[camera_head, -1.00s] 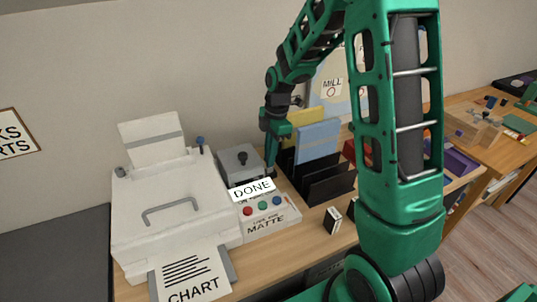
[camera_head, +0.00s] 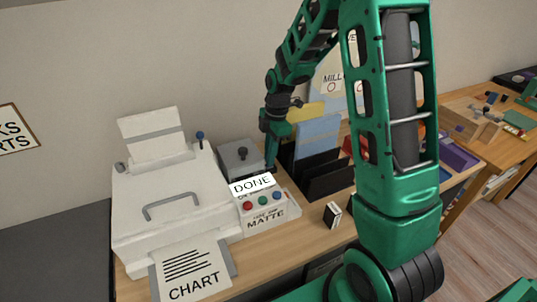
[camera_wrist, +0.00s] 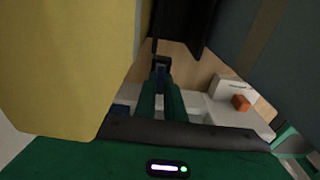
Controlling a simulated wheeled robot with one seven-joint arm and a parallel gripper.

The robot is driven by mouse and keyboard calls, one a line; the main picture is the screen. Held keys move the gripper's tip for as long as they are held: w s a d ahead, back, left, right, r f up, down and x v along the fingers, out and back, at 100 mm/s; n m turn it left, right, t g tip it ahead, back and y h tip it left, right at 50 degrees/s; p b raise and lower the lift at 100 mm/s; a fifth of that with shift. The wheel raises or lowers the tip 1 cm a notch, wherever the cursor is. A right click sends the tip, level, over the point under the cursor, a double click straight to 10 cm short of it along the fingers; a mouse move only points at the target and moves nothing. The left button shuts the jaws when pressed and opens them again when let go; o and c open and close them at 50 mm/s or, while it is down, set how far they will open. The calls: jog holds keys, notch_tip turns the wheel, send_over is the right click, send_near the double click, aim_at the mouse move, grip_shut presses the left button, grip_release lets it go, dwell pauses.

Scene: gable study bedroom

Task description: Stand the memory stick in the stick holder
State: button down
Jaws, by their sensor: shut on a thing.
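My gripper (camera_head: 271,164) points down behind the control panel, between the grey box and the black file rack. In the wrist view its two green fingers (camera_wrist: 161,98) are shut on a small dark blue piece, seemingly the memory stick (camera_wrist: 160,76), mostly hidden between them. A small dark socket-like piece (camera_wrist: 163,62) shows just past the fingertips, perhaps the stick holder. I cannot tell whether the stick touches it. In the head view the stick and that piece are too small or hidden to make out.
A white printer (camera_head: 165,205) and a panel with coloured buttons (camera_head: 262,206) stand left of my gripper. A grey box (camera_head: 240,158) is close beside it. The black file rack (camera_head: 328,183) with yellow and blue folders is close on the right. A small black-and-white box (camera_head: 332,215) stands in front.

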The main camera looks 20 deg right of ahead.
jog(key=c, duration=1.8)
grip_release()
jog(key=shift+o, duration=0.2)
notch_tip(320, 180, up, 11)
jog(key=d, duration=0.1)
jog(key=shift+d+f, duration=0.15)
jog(key=shift+f, duration=0.05)
